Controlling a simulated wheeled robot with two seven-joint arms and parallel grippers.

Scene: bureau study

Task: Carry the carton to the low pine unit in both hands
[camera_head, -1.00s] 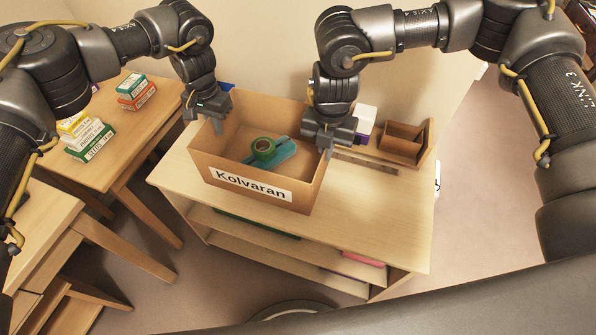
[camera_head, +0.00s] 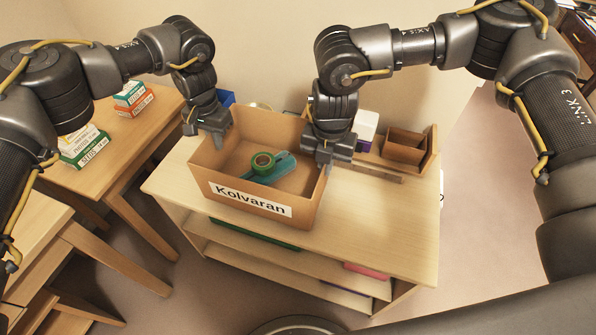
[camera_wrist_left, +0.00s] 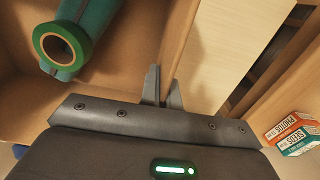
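The open brown carton (camera_head: 210,200), labelled "Kolvaran", is upright over the top of the low pine unit (camera_head: 385,240). I cannot tell whether it rests on the top or hangs just above it. A roll of green tape (camera_head: 263,163) and a teal object (camera_head: 285,165) lie inside. My left gripper (camera_head: 217,135) is at the carton's left wall. The left wrist view shows its fingers (camera_wrist_left: 162,98) on either side of that wall, close on it. My right gripper (camera_head: 325,165) is at the right wall and appears closed on it; its fingers are partly hidden.
A wooden organiser (camera_head: 405,147) and a white box (camera_head: 364,128) stand at the back of the unit, right of the carton. A wooden table (camera_head: 125,150) at left holds small boxes (camera_head: 132,97). The unit's right front top is clear; the wall is close behind.

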